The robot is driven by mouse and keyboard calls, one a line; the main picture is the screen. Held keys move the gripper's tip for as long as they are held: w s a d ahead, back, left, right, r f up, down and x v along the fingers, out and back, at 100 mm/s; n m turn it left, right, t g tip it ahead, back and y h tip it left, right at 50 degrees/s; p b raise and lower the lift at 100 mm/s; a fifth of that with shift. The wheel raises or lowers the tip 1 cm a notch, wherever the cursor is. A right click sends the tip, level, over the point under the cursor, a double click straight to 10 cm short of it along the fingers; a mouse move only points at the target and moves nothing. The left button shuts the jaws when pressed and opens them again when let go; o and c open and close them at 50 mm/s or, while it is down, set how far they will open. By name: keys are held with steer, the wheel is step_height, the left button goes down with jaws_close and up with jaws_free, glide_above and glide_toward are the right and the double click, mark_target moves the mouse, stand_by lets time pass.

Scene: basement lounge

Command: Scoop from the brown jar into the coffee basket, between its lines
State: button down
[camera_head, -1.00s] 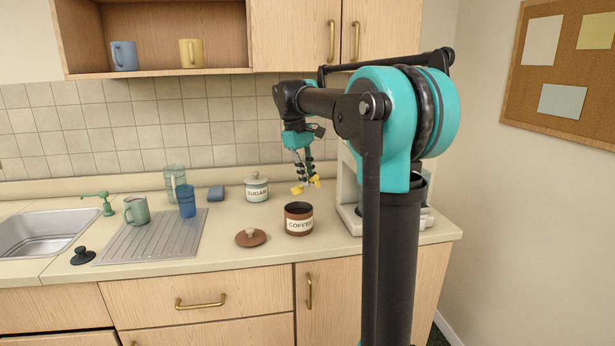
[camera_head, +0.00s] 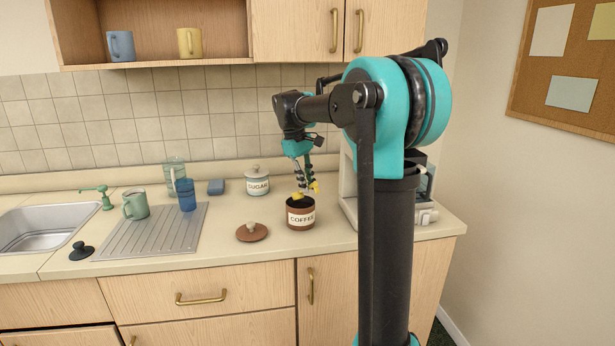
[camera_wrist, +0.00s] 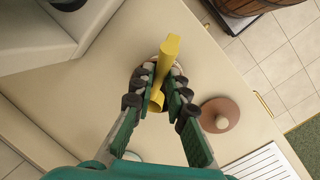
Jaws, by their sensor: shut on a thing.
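The brown jar (camera_head: 300,218), labelled COFFEE, stands open on the counter. My gripper (camera_head: 306,182) is shut on a yellow scoop (camera_head: 314,186) above it. The scoop's lower end is at the jar's mouth; I cannot tell if it is inside the rim. In the wrist view the scoop (camera_wrist: 168,52) lies between my fingers and covers much of the jar. The white coffee machine (camera_head: 349,187) is behind my arm, right of the jar, and at the upper left of the wrist view (camera_wrist: 50,32). I cannot make out the coffee basket or its lines.
The jar's brown lid (camera_head: 252,232) lies left of it. The sugar jar (camera_head: 257,181) stands behind. A blue cup (camera_head: 186,196), green mug (camera_head: 135,204) and ribbed drainboard (camera_head: 165,238) are further left, beside the sink (camera_head: 38,229). The counter front near the jar is clear.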

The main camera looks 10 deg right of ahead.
mark_target(315, 184)
steer(key=shift+f+t, duration=0.4)
steer(key=shift+f, duration=1.1)
steer(key=shift+s+d+r+t+y, duration=0.35)
steer(key=shift+s+r+t+y, duration=0.15)
steer(key=shift+s+r+t, duration=0.2)
steer(key=shift+s+d+r+t+y, duration=0.3)
steer(key=shift+s+r+t+y, duration=0.25)
steer(key=shift+r+t, duration=0.2)
steer(key=shift+s+d+r+t+y, duration=0.15)
steer(key=shift+s+r+t, duration=0.2)
steer(key=shift+r, duration=0.3)
steer(key=shift+s+d+r+t+y, duration=0.15)
steer(key=shift+r+t, duration=0.25)
steer(key=shift+r, duration=0.2)
